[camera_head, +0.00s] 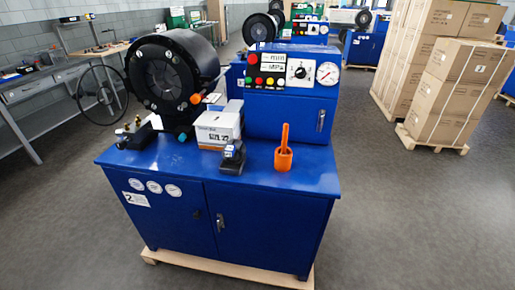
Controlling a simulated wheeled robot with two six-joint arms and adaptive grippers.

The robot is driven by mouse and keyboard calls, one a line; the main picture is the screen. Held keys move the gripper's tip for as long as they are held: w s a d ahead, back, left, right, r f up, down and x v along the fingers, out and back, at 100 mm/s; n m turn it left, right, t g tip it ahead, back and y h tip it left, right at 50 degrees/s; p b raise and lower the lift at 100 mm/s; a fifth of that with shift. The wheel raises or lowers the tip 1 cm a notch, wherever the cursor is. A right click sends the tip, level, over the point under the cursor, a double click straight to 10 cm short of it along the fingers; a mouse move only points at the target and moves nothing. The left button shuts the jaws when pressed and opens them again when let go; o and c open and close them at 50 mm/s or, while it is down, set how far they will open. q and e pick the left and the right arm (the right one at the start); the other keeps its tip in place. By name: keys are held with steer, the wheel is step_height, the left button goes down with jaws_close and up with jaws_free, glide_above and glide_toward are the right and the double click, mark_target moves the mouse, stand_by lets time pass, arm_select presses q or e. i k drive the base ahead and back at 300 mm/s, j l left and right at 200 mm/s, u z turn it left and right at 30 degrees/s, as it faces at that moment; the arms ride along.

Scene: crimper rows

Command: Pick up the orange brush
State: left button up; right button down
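The orange brush (284,149) stands upright on the blue top of the crimper cabinet (315,178), right of centre in the head view. Its narrow handle points up and its wider cup-shaped part rests on the top. Nothing touches it and its front is unobstructed. Neither of my grippers shows in the head view.
Left of the brush are a small dark device (232,158) and a white box (218,128). The black crimper head (172,80) stands at the left, and a blue control box (292,110) behind the brush. Stacked cartons (460,90) stand at the right. The front floor is clear.

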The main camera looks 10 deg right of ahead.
mark_target(285, 130)
steer(key=i+j+z, duration=0.3)
steer(key=j, duration=0.25)
steer(key=i+j+z, duration=0.35)
steer(key=j, duration=0.35)
steer(key=i+j+z, duration=0.15)
steer(key=j, duration=0.2)
steer(key=i+j+z, duration=0.15)
steer(key=j, duration=0.2)
